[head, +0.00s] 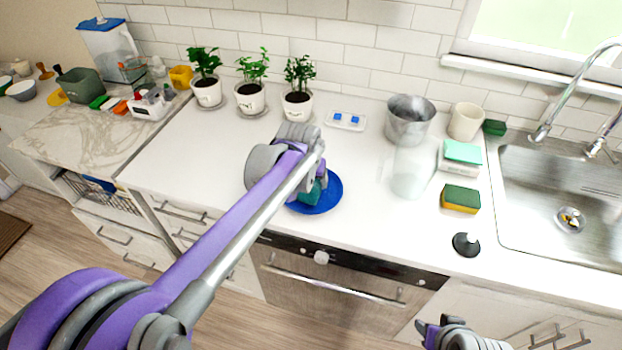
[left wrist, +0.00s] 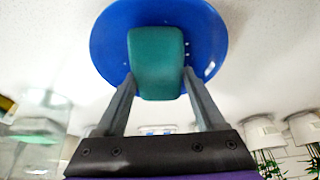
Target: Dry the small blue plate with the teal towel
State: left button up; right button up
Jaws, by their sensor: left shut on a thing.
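The small blue plate (head: 326,198) lies on the white counter near its front edge, below the potted plants. The teal towel (head: 308,193) is a compact folded piece over the plate, partly hidden by my left gripper (head: 318,185) in the head view. In the left wrist view the teal towel (left wrist: 156,50) is between the two fingers of my left gripper (left wrist: 157,82), with the blue plate (left wrist: 108,45) behind it. My left gripper is shut on the towel. Whether the towel presses on the plate is hard to tell. My right gripper (head: 430,328) is at the bottom edge, its fingers unclear.
A clear glass (head: 410,172), metal pot (head: 409,120), white cup (head: 465,121), sponge (head: 461,198) and black stopper (head: 466,244) stand right of the plate. The sink (head: 540,205) is farther right. Potted plants (head: 250,97) line the back. Counter left of the plate is clear.

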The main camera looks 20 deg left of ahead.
pick_arm(q)
jog(key=shift+f, duration=0.4)
jog(key=shift+w+r, duration=0.1)
jog(key=shift+w, duration=0.05)
